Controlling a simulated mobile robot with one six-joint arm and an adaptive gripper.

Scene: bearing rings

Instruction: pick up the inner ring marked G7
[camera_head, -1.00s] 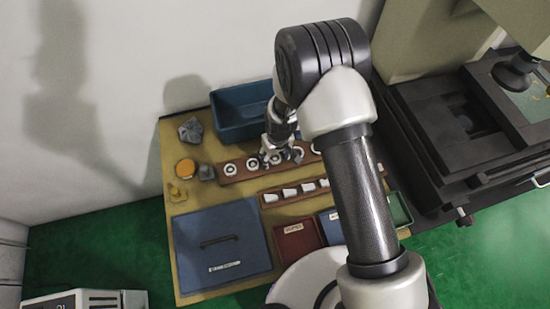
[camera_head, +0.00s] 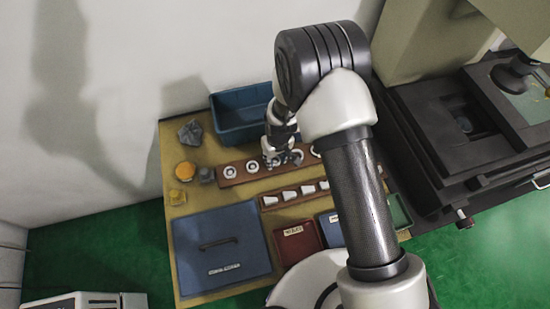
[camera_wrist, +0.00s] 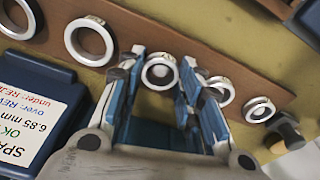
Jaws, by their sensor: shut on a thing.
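My gripper (camera_wrist: 160,76) is over a row of metal rings on a brown strip. Its blue-lined fingers are on either side of one ring (camera_wrist: 160,57) and shut on it. The ring still seems to be at the strip, and I cannot read any mark on it, so I cannot tell whether it is the G7 ring. In the head view, my gripper (camera_head: 283,158) is at the middle of the row and hides part of it.
Neighbouring rings stand close on both sides, one at the left (camera_wrist: 90,42) and one at the right (camera_wrist: 220,92). A dark blue gauge box with a label (camera_wrist: 38,105) is near the left finger. A blue bin (camera_head: 238,116) is behind the row, and small trays (camera_head: 297,240) are in front.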

